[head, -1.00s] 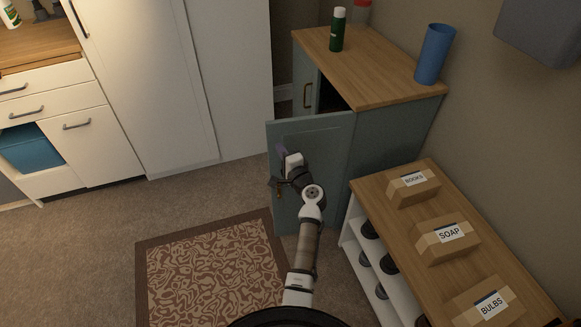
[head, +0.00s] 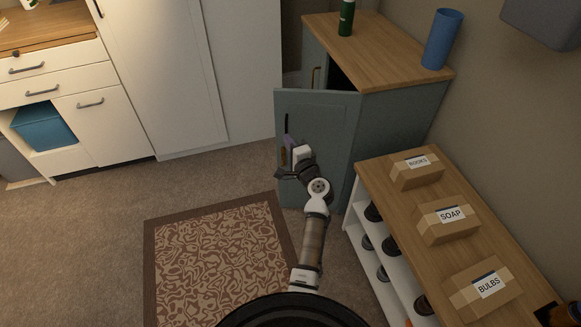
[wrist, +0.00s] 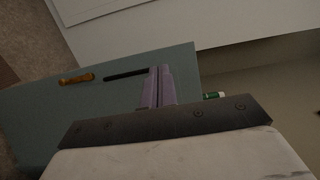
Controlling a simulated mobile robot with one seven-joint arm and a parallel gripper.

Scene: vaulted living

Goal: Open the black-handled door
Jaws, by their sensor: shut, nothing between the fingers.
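The teal cabinet door (head: 335,140) stands ajar, its outer face toward the head camera. A black handle (head: 287,123) is upright near its free edge. In the wrist view the same door (wrist: 60,110) shows the black handle (wrist: 126,74) beside a brass-coloured piece (wrist: 77,79). My gripper (head: 288,143) is in front of the door near its free edge, just below the black handle in the head view. Its purple fingers (wrist: 158,88) are together and hold nothing. They appear beside the handle's end in the wrist view; whether they touch the door cannot be told.
The teal cabinet (head: 405,125) has a wood top with a green bottle (head: 346,18) and a blue cylinder (head: 442,40). A low shelf (head: 405,200) with labelled boxes stands close on the right. A rug (head: 220,255) and open carpet lie to the left.

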